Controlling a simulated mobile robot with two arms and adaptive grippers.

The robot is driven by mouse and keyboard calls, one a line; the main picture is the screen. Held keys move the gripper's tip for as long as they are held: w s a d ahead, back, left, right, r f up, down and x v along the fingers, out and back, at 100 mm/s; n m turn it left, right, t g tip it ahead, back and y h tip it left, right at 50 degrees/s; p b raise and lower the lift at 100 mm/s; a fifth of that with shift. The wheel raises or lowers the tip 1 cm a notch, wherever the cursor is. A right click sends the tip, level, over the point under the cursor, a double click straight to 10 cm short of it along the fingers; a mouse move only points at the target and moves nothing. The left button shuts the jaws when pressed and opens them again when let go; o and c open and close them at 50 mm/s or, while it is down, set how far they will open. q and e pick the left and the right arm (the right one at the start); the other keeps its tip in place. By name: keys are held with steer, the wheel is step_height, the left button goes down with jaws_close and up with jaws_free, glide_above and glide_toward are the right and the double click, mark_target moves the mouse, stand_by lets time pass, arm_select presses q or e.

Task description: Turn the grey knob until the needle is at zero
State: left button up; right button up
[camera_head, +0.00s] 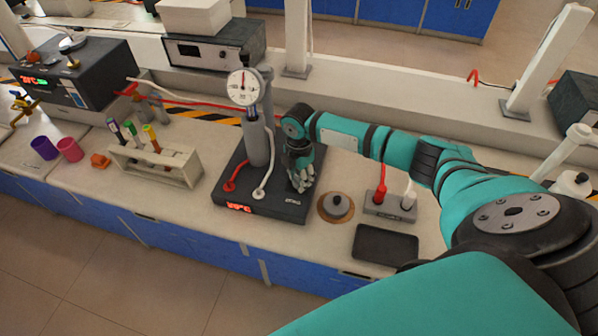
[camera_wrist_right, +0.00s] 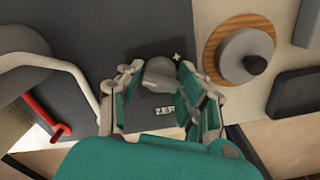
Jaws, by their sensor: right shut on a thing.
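The grey knob (camera_wrist_right: 160,72) sits on the dark instrument base (camera_head: 233,196), beside a label reading "ZER" with its end hidden. In the head view my gripper covers the knob. My right gripper (camera_head: 300,182) points down over the base's right side. In the right wrist view its fingers (camera_wrist_right: 159,77) are closed around the knob, one on each side. My left gripper is not in view.
A round weight on a wooden disc (camera_head: 336,207) lies just right of the base. A socket block with red and white plugs (camera_head: 390,206) and a dark tray (camera_head: 385,244) are further right. A tube rack (camera_head: 155,165) stands left. Red and white leads rise from the base's front.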

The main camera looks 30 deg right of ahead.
mark_target(298, 178)
steer(key=shift+a, duration=0.1)
steer(key=o, duration=1.2)
steer(key=shift+c, duration=0.2)
step_height(298, 178, up, 12)
